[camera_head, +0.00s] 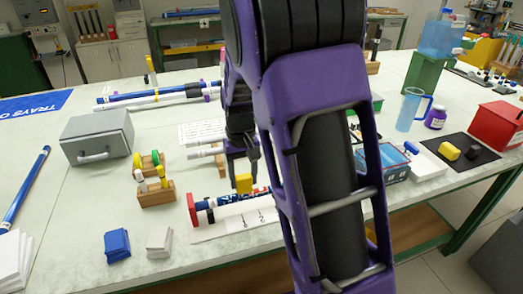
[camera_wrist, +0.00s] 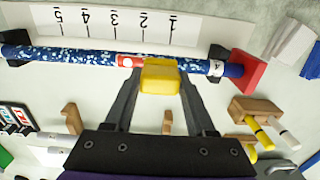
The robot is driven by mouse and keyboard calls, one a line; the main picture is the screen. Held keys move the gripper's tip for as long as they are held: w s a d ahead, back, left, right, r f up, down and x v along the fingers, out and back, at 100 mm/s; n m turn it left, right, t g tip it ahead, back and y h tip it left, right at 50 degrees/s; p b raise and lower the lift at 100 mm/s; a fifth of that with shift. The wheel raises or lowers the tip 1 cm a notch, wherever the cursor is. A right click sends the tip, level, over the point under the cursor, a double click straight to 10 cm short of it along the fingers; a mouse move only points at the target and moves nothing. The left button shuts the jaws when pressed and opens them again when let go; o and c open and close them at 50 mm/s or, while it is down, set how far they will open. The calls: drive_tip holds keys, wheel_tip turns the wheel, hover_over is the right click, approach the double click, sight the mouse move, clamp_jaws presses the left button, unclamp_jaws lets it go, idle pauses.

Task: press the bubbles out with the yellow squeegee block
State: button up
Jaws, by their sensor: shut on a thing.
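My gripper (camera_wrist: 152,85) is shut on the yellow squeegee block (camera_wrist: 160,76); in the head view the block (camera_head: 243,183) hangs below my gripper (camera_head: 243,165). A blue rod with pale speckles (camera_wrist: 80,56) runs across the wrist view, and it also shows in the head view (camera_head: 222,199). The block is over or against the rod beside a red and white patch (camera_wrist: 130,60); I cannot tell whether they touch. A red end stop (camera_wrist: 248,71) stands at one end of the rod. The block and my arm hide part of the rod.
A numbered white strip (camera_wrist: 110,25) lies along the rod. Wooden racks with coloured-handled tools (camera_head: 155,192), a grey box (camera_head: 97,137) and blue and white blocks (camera_head: 117,245) stand nearby. A black mat (camera_head: 478,157) lies at the right. The table's front left is partly clear.

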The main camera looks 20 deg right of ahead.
drive_tip(key=shift+d+r+p, duration=0.25)
drive_tip(key=shift+r+p, duration=0.05)
drive_tip(key=shift+r, duration=0.65)
wheel_tip(320, 180, up, 5)
drive_tip(key=p, duration=0.4)
